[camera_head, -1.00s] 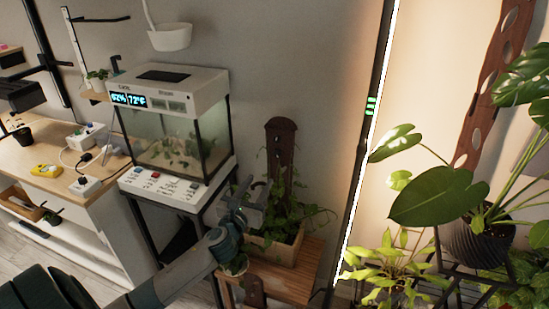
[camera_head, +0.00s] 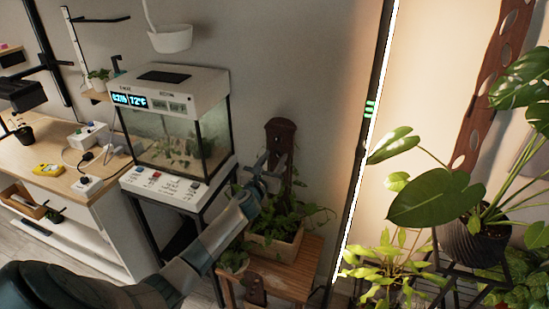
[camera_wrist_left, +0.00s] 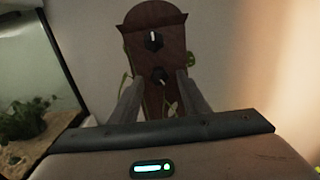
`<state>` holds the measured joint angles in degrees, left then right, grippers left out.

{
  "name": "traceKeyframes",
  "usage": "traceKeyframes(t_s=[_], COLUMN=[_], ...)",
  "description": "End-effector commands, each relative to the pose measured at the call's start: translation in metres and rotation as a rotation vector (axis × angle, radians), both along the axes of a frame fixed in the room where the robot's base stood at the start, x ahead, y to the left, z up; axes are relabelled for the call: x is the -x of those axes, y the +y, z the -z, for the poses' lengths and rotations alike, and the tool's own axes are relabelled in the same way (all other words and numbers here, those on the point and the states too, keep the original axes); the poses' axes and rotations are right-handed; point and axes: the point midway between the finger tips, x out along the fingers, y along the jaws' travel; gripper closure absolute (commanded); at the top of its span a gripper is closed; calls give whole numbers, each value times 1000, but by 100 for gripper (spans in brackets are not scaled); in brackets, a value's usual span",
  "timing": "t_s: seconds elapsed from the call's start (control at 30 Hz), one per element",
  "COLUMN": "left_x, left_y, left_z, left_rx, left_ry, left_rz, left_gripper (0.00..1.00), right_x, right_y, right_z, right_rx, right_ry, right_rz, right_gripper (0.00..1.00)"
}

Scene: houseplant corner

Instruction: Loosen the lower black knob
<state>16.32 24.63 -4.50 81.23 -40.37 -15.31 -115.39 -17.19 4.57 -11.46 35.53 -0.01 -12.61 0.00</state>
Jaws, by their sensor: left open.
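The lower black knob (camera_wrist_left: 160,77) sits on a brown wooden board (camera_wrist_left: 165,18), below a second, upper black knob (camera_wrist_left: 153,40). My left gripper (camera_wrist_left: 156,84) is open, with one finger on each side of the lower knob in the left wrist view. I cannot tell whether the fingers touch it. In the head view the board (camera_head: 280,132) rises from a planter, and my left gripper (camera_head: 272,170) is in front of its lower part. The knobs are too small or hidden to make out there. My right gripper is not in view.
The planter (camera_head: 272,250) with trailing leaves stands on a wooden bench (camera_head: 300,272). A lidded glass terrarium (camera_head: 175,140) is close on the left. A lit vertical lamp strip (camera_head: 362,160) and large-leafed plants (camera_head: 435,198) are to the right.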

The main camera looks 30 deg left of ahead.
Motion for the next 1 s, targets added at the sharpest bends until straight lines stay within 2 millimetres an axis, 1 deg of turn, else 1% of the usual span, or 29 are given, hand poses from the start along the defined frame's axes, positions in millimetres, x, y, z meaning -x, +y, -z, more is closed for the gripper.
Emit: traceKeyframes(t_s=[0.13,0.4,0.43,0.47,0.5,0.6,1.0], left_x=[-5,-6,-6,-6,-5,-6,-5], left_y=[1,2,2,2,2,1,1], left_z=[0,0,0,0,0,0,0], left_rx=[1,0,0,0,0,0,36], left_ry=[0,0,0,0,0,0,-9], left_rz=[-1,-1,-1,0,0,0,0], left_gripper=[58,58,61,68,77,99,99], right_x=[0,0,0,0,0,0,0], right_y=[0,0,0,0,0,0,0], right_z=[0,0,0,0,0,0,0], right_rx=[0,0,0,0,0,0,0], right_ry=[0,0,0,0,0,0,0], right_rz=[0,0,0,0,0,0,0], right_gripper=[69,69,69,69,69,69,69])
